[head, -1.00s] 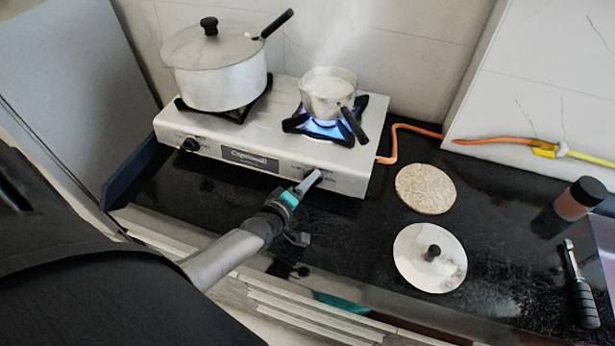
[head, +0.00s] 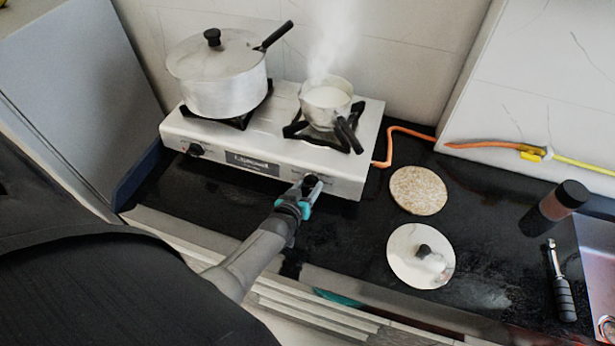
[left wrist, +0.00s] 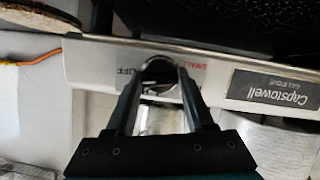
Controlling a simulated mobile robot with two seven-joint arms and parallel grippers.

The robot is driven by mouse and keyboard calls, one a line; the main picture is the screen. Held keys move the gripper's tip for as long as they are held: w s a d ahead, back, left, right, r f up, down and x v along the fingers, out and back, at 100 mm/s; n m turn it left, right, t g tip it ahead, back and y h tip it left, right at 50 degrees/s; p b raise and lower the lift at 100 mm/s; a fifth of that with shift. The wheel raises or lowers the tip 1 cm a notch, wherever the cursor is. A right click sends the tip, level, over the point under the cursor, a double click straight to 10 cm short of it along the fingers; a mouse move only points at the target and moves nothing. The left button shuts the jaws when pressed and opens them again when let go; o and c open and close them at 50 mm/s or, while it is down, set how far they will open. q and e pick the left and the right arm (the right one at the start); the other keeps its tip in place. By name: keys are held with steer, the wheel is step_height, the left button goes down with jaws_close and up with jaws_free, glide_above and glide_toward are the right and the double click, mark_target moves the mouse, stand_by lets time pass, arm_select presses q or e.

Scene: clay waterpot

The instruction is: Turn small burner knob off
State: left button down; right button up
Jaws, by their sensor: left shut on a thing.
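The white two-burner stove (head: 215,140) stands at the back of the counter. My left gripper (head: 311,184) is at the right knob on its front, below the small burner (head: 342,137). In the left wrist view the two fingers (left wrist: 158,82) are on either side of the dark round knob (left wrist: 159,68), shut on it. "OFF" and "SMALL" show on the panel beside the knob. The small pot (head: 325,108) with pale liquid sits on this burner, and steam rises from it. No blue flame shows under it. My right gripper is not in view.
A large lidded pot (head: 222,88) sits on the left burner, above the left knob (head: 195,149). A round mat (head: 418,190), a metal lid (head: 420,257), a dark-capped jar (head: 555,207) and a black-handled tool (head: 563,290) lie to the right. An orange hose (head: 405,129) runs from the stove.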

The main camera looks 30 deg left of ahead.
arm_select(q)
steer(key=shift+m+y, duration=0.4)
steer(key=shift+m, duration=0.6)
steer(key=shift+c, duration=1.3)
jaws_free()
steer(key=shift+p, duration=0.35)
steer(key=shift+s+d+r, duration=0.1)
steer(key=shift+s+r, duration=0.05)
steer(key=shift+s, duration=0.15)
steer(key=p+v, duration=0.3)
steer(key=v, duration=1.1)
steer(key=shift+s+d+r+p, duration=0.15)
steer(key=shift+s+r+p, duration=0.05)
steer(key=shift+r+p, duration=0.15)
